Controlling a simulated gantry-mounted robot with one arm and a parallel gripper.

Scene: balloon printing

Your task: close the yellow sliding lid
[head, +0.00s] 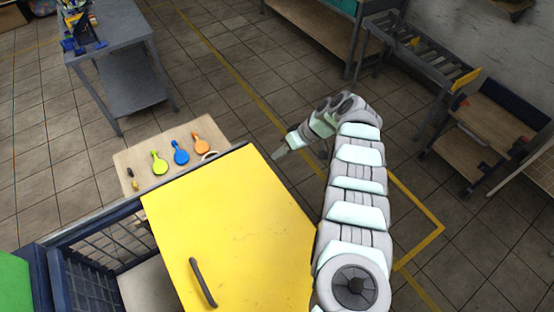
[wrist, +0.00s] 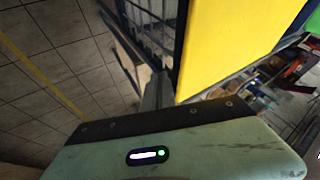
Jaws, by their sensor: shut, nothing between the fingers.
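The yellow sliding lid (head: 240,215) is a flat panel with a dark curved handle (head: 203,282) near its lower left part. It lies over the right part of a dark blue mesh-sided cart (head: 68,272), and an opening shows to its left. My gripper (head: 279,154) is just beyond the lid's upper right edge, shut and empty, and does not touch the handle. In the wrist view the lid (wrist: 225,45) fills the upper right, beside the cart's dark mesh (wrist: 155,22). My gripper's fingers (wrist: 157,90) show only partly there.
A grey table (head: 115,40) stands at the upper left, and a roller conveyor (head: 420,52) at the upper right.

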